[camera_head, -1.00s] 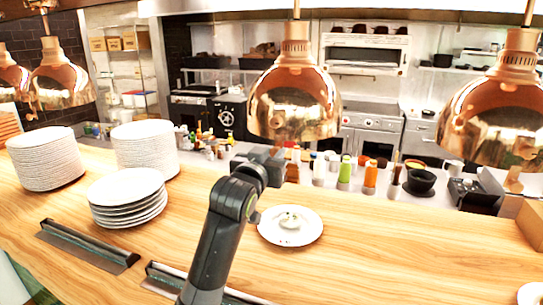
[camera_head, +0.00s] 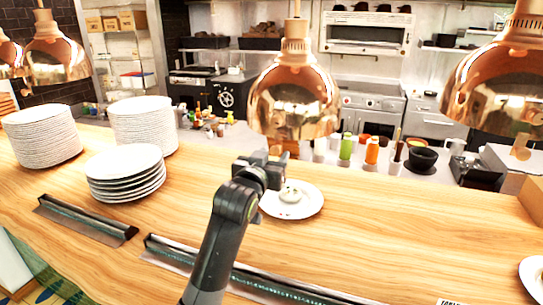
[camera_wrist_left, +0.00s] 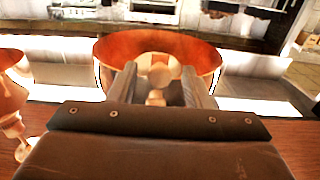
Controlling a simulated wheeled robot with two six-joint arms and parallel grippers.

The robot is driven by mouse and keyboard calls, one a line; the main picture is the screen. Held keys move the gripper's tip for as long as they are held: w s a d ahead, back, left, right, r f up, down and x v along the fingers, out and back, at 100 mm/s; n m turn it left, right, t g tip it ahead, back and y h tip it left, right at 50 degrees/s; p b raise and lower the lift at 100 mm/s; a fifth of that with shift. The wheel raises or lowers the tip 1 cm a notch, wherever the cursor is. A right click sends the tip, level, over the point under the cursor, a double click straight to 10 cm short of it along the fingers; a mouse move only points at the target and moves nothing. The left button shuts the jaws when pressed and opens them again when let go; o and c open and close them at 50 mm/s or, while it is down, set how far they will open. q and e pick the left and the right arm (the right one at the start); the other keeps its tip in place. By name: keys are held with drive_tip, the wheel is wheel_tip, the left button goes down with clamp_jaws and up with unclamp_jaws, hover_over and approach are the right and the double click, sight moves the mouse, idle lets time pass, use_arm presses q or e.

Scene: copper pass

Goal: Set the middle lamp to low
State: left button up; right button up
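The middle lamp (camera_head: 292,95) is a copper dome hanging over the counter. In the left wrist view, the open underside of a copper lamp (camera_wrist_left: 210,50) is straight ahead, with a pale round bulb (camera_wrist_left: 158,62) inside. A small pale knob (camera_wrist_left: 155,98) hangs below the bulb and appears between my fingers; I cannot tell whether they touch it. My left gripper (camera_head: 276,160) is just below the middle lamp's rim in the head view. In the left wrist view its two fingers (camera_wrist_left: 160,88) stand apart. My right gripper is out of view.
Other copper lamps hang at left (camera_head: 55,58) and right (camera_head: 500,85); the right one has a hanging knob (camera_head: 520,147). Plate stacks (camera_head: 42,137) stand on the counter at left. A plate with food (camera_head: 308,203) lies behind my left gripper. The counter's right front is mostly clear.

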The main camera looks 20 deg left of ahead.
use_arm(q)
drive_tip(key=shift+s+r, duration=0.1)
drive_tip(key=s+p, duration=0.6)
drive_tip(key=s, duration=1.1)
drive_tip(key=shift+a, duration=0.3)
drive_tip(key=shift+s, duration=0.1)
idle(0.5)
